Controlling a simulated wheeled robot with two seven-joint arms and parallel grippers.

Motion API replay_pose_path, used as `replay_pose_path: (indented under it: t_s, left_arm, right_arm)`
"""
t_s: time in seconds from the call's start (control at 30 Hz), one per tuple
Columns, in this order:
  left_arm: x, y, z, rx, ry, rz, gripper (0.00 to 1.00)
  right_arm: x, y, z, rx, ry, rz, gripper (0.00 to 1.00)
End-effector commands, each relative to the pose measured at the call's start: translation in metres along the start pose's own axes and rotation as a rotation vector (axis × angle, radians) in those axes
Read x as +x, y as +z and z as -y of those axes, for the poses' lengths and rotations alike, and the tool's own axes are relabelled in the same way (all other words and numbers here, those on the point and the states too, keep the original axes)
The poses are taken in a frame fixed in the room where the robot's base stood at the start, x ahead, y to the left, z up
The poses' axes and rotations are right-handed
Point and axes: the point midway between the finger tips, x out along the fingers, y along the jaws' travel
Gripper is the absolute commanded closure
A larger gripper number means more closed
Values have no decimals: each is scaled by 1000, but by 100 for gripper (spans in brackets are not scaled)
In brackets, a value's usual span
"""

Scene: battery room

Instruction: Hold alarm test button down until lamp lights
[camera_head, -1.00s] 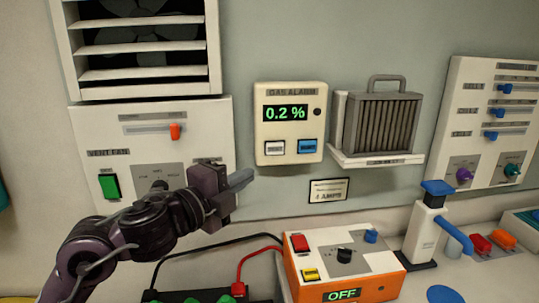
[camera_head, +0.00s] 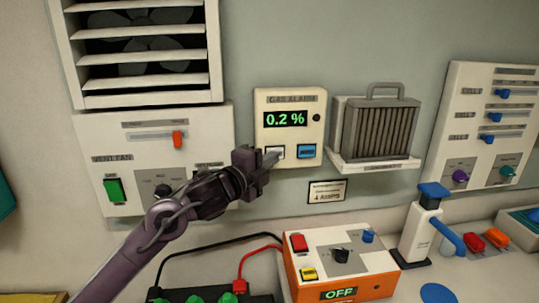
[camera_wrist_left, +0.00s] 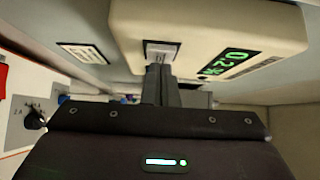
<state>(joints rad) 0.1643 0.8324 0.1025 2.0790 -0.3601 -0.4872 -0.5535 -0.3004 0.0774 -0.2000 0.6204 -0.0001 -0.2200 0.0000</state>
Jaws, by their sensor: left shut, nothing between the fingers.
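The cream gas alarm (camera_head: 290,98) hangs on the wall and its display (camera_head: 285,119) reads 0.2 % in green. Below the display are a white button (camera_head: 276,150) and a blue button (camera_head: 307,151); their labels are too small to read. A round lamp (camera_head: 316,117) right of the display is dark. My left gripper (camera_head: 272,158) is shut and empty, its tips at the white button and partly covering it. In the left wrist view the fingertips (camera_wrist_left: 159,68) reach the light button plate (camera_wrist_left: 162,49); I cannot tell whether it is pressed in. My right gripper is out of view.
The vent fan panel (camera_head: 205,190) is left of the alarm, and a finned box (camera_head: 380,128) on a shelf is to its right. An orange-and-white unit reading OFF (camera_head: 325,240) stands below with red and black cables. A small sign (camera_head: 327,191) is under the alarm.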

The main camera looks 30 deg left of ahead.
Motion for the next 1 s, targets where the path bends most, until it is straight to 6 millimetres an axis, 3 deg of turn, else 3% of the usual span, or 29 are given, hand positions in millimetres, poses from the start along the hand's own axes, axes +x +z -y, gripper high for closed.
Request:
replay_pose_path:
  t_s: [1.0]
  left_arm:
    - [14,18,2,-2,-4,9,100]
  right_arm:
    - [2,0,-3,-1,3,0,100]
